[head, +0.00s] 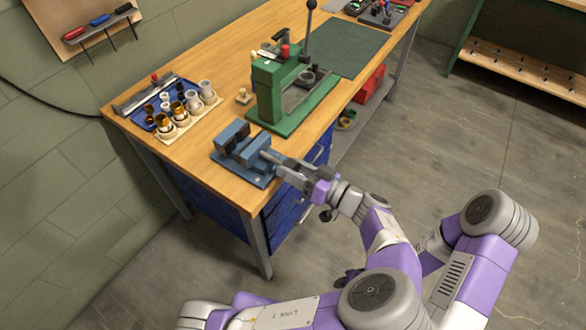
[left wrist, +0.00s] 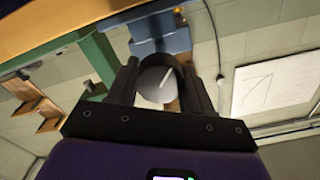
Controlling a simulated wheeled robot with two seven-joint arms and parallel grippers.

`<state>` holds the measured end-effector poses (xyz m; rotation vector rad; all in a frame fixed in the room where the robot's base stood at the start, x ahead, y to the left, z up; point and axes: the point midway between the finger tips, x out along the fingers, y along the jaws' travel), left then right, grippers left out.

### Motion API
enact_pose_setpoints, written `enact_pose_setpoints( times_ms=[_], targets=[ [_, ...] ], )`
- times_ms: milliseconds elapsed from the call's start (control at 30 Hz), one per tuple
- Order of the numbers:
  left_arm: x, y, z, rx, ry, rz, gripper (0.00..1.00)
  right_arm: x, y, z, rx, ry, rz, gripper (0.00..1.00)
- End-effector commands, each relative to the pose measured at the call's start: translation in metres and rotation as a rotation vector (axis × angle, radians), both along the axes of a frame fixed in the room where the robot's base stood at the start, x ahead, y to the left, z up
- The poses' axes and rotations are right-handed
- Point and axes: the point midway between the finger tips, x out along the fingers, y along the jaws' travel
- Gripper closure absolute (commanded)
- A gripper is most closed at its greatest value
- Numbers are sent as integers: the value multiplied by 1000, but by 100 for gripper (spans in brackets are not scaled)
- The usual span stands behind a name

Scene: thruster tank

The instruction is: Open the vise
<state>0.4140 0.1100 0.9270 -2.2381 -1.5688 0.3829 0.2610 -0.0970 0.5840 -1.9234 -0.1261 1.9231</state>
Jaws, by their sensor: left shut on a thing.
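The blue vise (head: 243,152) is bolted at the near corner of the wooden workbench. Its jaws show a gap between the two blue blocks, but I cannot tell how wide it is. My left gripper (head: 280,166) is at the vise's near right side, at the screw end. In the left wrist view the gripper (left wrist: 157,88) has its dark fingers on both sides of a round grey piece (left wrist: 152,77), the vise's screw end or handle, and is shut on it. The vise's blue body (left wrist: 160,36) shows just beyond.
A green arbor press (head: 270,92) stands behind the vise on the workbench (head: 205,60). A blue tray (head: 150,112) and a wooden holder with several cups (head: 190,118) are to the left. A dark green mat (head: 345,48) lies farther back. The floor beside the bench is clear.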

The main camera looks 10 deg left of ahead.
Motion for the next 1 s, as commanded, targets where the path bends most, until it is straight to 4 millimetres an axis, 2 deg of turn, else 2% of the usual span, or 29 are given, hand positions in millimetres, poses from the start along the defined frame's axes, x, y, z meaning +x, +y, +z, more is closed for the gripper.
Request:
enact_pose_setpoints(
  times_ms=[33,167,200,333,367,667,767,1000],
  targets=[
    [2,-1,6,7,-10,-5,80,0,0,1,0,0,0,57],
    [2,-1,6,7,-10,-5,80,0,0,1,0,0,0,57],
    [2,-1,6,7,-10,-5,47,0,0,1,0,0,0,57],
    [2,-1,5,7,-7,-3,27,0,0,1,0,0,0,57],
    [2,0,4,7,-7,-3,25,0,0,1,0,0,0,57],
    [0,-2,3,6,-2,-3,25,0,0,1,0,0,0,57],
    [-3,-12,4,7,-2,-5,25,0,0,4,0,0,0,57],
    [-16,-50,4,5,-4,-5,25,0,0,13,0,0,0,57]
  ],
)
